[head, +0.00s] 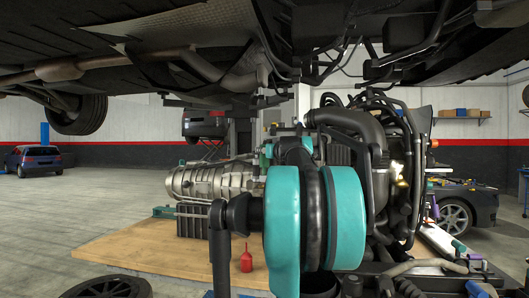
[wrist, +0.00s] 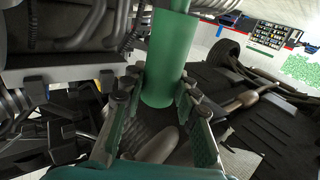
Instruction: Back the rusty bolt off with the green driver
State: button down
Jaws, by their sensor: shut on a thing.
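In the wrist view my gripper (wrist: 160,88) has its two fingers on either side of a thick green cylinder, the green driver (wrist: 170,62). The fingers are closed on it, and the driver extends up past the fingertips and out of the top of the picture. Its tip is out of sight. In the head view my own teal and black arm fills the middle and hides much of what is behind it, and I cannot clearly make out the gripper there. I cannot pick out the rusty bolt in either view.
An engine with black hoses (head: 375,150) stands right of my arm. A silver gearbox (head: 215,181) is on a wooden platform (head: 150,245), with a red bottle (head: 247,262) near its front. A raised car's underside (head: 130,50) hangs low overhead. Open floor lies at left.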

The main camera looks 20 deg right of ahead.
jog(key=shift+r, duration=3.45)
jog(key=m+h, duration=0.2)
jog(key=h, duration=0.1)
jog(key=shift+a, duration=0.25)
jog(key=m+g+h, duration=0.1)
jog(key=m+h, duration=0.1)
jog(key=h, duration=0.1)
jog(key=m+g+h, duration=0.1)
jog(key=h, duration=0.1)
jog(key=shift+w+m+h, duration=0.15)
jog(key=shift+m+h, duration=0.25)
jog(key=m+g+h, duration=0.5)
jog(key=h, duration=0.1)
jog(key=shift+w, duration=0.1)
jog(key=shift+d+m+g+h, duration=0.1)
jog(key=shift+m+g+h, duration=0.9)
jog(key=shift+g, duration=0.6)
jog(key=shift+s, duration=0.2)
